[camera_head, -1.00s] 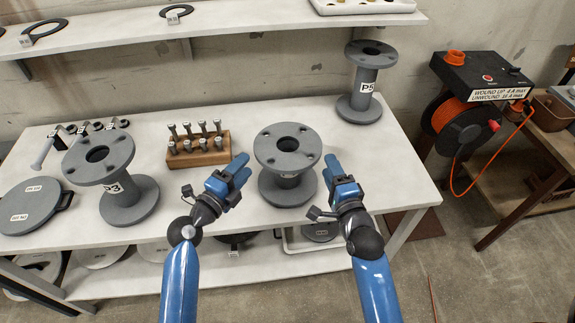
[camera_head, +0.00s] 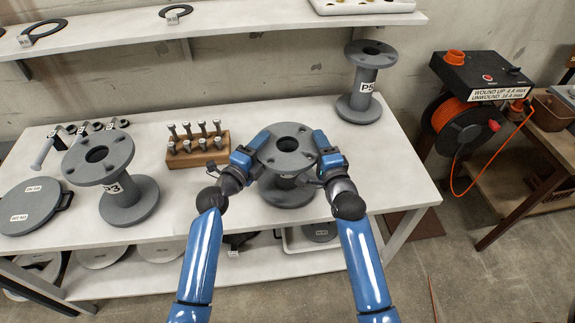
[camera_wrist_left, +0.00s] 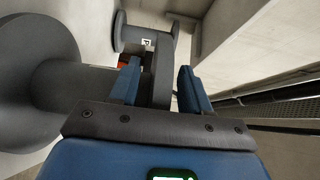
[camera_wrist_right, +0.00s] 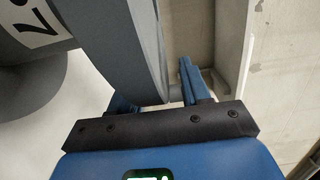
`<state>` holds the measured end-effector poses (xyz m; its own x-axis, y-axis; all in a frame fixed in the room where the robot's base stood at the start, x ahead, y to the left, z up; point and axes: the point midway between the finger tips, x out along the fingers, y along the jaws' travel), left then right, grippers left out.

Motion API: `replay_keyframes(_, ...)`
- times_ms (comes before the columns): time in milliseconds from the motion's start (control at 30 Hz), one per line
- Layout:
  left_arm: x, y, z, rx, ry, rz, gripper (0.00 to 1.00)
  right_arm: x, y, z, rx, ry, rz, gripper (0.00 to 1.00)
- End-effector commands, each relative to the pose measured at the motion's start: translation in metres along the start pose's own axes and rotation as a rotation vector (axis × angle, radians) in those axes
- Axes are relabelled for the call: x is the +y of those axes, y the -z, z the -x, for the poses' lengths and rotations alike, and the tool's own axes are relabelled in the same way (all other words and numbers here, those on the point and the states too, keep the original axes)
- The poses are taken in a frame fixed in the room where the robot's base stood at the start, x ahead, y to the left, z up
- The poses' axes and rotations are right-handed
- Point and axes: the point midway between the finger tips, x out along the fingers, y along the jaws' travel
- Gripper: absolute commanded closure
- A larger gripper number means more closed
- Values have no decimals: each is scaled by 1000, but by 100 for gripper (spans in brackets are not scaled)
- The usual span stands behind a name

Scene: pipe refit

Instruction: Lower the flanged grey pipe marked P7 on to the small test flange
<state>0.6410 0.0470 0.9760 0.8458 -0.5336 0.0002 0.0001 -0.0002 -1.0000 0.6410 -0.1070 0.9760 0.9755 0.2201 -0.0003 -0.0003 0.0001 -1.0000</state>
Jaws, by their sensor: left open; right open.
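A grey flanged pipe (camera_head: 287,187) stands upright on the bench between my grippers. Its label is mostly hidden in the head view; the right wrist view shows part of a label (camera_wrist_right: 38,18) with what looks like a 7. My left gripper (camera_head: 258,143) is open at the left rim of its top flange (camera_head: 289,142). The rim (camera_wrist_left: 160,78) lies between its fingers in the left wrist view. My right gripper (camera_head: 323,144) is open at the right rim, which lies between its fingers in the right wrist view (camera_wrist_right: 150,60). I cannot pick out the small test flange.
Pipe P3 (camera_head: 128,203) stands at left, pipe P5 (camera_head: 361,102) at back right. A wooden block (camera_head: 197,158) of bolts sits behind my left gripper. A round grey plate (camera_head: 30,203) lies far left. The bench's right part (camera_head: 395,170) is clear.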

Motion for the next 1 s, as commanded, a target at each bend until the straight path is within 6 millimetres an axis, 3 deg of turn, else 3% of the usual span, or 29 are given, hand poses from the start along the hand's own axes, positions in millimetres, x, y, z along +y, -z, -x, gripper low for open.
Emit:
replay_keyframes(100, 0, 0, 0, 0, 0, 0, 55, 0, 0, 0, 0, 0, 0, 55)
replay_keyframes(400, 0, 0, 0, 0, -1, 0, 100, 0, 0, 0, 0, 0, 0, 100)
replay_keyframes(1000, 1, 0, 0, 0, -1, 0, 100, 0, 0, 0, 0, -1, 0, 100)
